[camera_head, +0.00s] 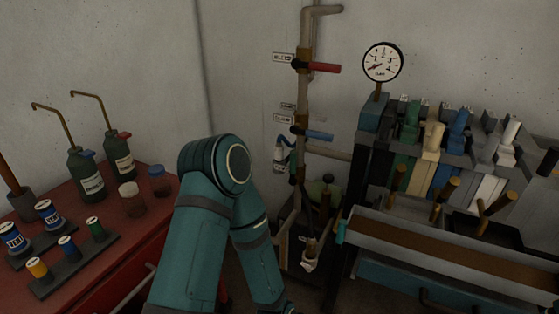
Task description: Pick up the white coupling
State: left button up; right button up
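Several coloured pieces stand in a row on the rack at the right: green (410,122), cream (431,140), blue (457,128), and a white one (509,133) at the right end. The white one has a pale upright top, and a white panel (487,191) shows below it. I cannot tell for certain that this is the white coupling. One of my teal arms bends in the middle foreground, its forearm running down to the bottom edge. Neither gripper shows.
A red bench (145,222) at the left holds bottles, jars and spools. A pipe (303,100) with red (325,68) and blue (319,135) handles rises mid-picture, beside a gauge (382,62). A long brown-floored tray (430,246) fronts the rack, with brown-handled pegs above it.

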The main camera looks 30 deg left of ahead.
aim_at(278, 148)
jog(key=i+j+z, duration=0.15)
jog(key=j, duration=0.3)
jog(key=j+z, duration=0.1)
jog(key=j, duration=0.35)
jog(key=i+j+z, duration=0.15)
jog(key=j, duration=0.35)
